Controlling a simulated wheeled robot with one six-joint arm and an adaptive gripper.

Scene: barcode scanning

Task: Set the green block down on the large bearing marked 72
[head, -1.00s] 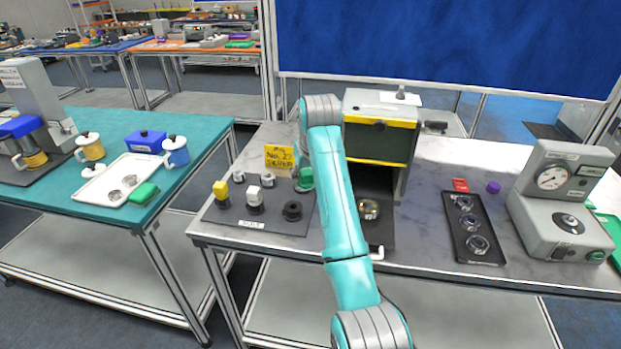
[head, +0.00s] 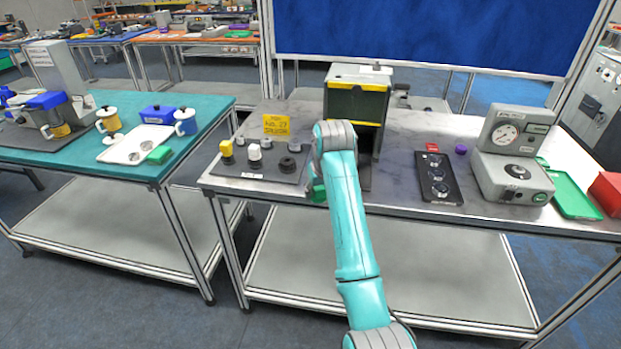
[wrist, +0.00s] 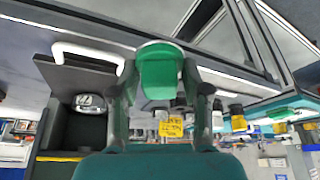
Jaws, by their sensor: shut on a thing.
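My gripper (wrist: 162,85) is shut on the green block (wrist: 160,70), one finger on each side of it in the wrist view. In the head view the block (head: 318,190) shows just left of my arm, near the table's front edge and apart from the things on the mat. A metal bearing-like disc (wrist: 90,103) lies in the dark open bay at the left of the wrist view. The arm hides it in the head view. I cannot read a 72 on it. Several smaller bearings lie in a black tray (head: 421,188) to the right.
A box-like station (head: 357,75) stands behind the arm. A dark mat (head: 238,173) with yellow-, white- and black-topped pieces and a yellow sign (head: 277,125) is to the left. A gauge device (head: 512,160) stands at right. The tabletop between tray and station is mostly clear.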

